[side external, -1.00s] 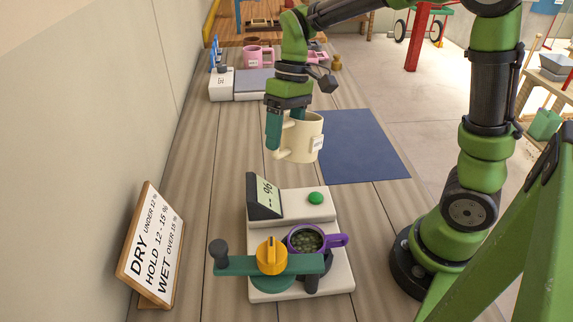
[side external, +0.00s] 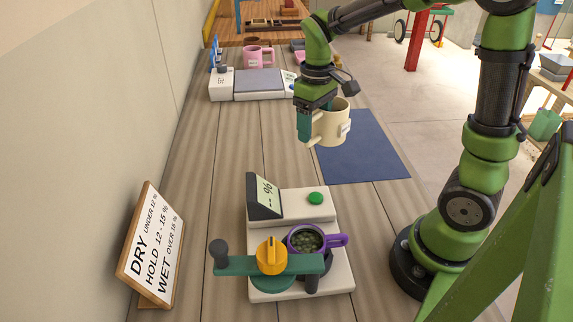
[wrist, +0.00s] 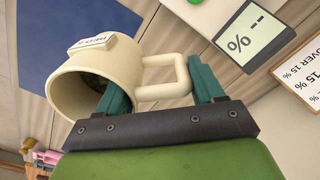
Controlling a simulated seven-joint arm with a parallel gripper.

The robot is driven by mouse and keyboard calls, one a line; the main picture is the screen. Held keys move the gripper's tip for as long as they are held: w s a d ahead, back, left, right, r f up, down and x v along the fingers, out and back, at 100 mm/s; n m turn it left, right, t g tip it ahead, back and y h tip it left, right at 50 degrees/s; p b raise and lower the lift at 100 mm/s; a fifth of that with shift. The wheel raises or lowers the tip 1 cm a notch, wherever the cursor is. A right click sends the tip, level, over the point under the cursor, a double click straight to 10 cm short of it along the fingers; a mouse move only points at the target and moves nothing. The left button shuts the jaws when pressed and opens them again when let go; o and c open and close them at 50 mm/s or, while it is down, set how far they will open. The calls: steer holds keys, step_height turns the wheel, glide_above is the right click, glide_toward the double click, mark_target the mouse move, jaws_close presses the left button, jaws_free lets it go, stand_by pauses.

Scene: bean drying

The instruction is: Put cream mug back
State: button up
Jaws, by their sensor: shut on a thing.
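The cream mug (side external: 331,124) has a small white label on its side and hangs in the air in the side view. My gripper (side external: 305,122) is shut on it at the handle side. In the wrist view, the mug (wrist: 72,92) shows its open mouth with dark contents partly visible, and one finger of my gripper (wrist: 163,97) reaches toward the mouth while the other is by the handle. The exact contact is partly hidden. Below the mug in the side view lies a flat blue mat (side external: 365,160).
A moisture meter (side external: 305,207) with a "-- %" display and green button stands in front, with a purple cup (side external: 335,240) of beans in it. A sign board (side external: 153,245) leans at left. A scale (side external: 258,84) and pink mug (side external: 258,57) stand at the back.

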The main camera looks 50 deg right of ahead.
steer(key=s+d+f+m, duration=0.2)
steer(key=s+d+f, duration=0.2)
steer(key=s+d, duration=0.2)
steer(key=shift+d+f+m, duration=0.3)
steer(key=shift+d+f, duration=0.05)
steer(key=shift+d, duration=0.7)
steer(key=shift+s, duration=0.1)
steer(key=shift+f, duration=2.9)
steer(key=shift+f, duration=0.65)
steer(key=o, duration=1.5)
steer(key=shift+c, duration=0.2)
